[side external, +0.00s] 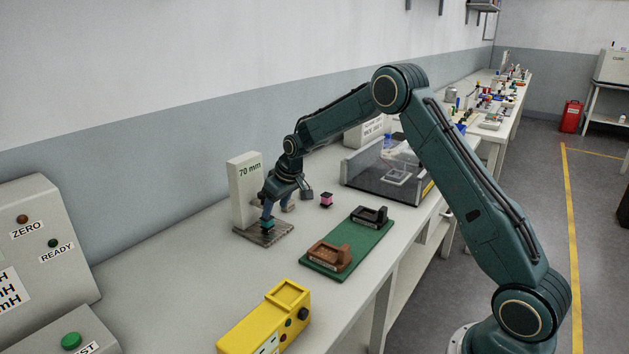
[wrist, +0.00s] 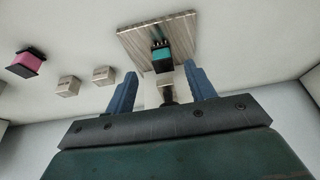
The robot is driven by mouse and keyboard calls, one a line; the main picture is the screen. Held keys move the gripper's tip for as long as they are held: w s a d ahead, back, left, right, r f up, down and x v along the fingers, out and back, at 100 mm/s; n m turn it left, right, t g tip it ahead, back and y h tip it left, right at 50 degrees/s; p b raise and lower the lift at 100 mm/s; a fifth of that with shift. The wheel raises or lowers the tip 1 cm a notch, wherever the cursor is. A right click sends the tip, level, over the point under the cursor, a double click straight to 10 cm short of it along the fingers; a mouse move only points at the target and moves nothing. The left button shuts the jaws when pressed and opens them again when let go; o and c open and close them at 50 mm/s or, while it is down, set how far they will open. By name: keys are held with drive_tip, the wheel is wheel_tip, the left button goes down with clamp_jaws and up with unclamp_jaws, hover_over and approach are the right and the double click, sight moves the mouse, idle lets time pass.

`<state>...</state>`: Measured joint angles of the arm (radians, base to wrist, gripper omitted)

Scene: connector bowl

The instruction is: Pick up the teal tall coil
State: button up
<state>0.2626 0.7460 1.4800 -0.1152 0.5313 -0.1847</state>
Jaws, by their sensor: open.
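In the wrist view the coil appears between and slightly beyond the fingertips. I see no finger contact with it. In the side view the fingers (side external: 268,208) are just above the coil, and the gap is hard to judge.
A tall pale block marked 70 mm (side external: 243,188) stands right behind the plate. A pink coil (side external: 326,200) and small pale cubes (wrist: 68,86) are nearby. A green board (side external: 345,250) with brown and black holders, a clear-walled bin (side external: 392,178) and a yellow device (side external: 265,320) share the bench.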

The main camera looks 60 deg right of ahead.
sight(271, 219)
drive_tip(key=shift+x, duration=2.6)
drive_tip(key=shift+a, duration=0.1)
drive_tip(key=shift+c, duration=0.2)
drive_tip(key=c, duration=1)
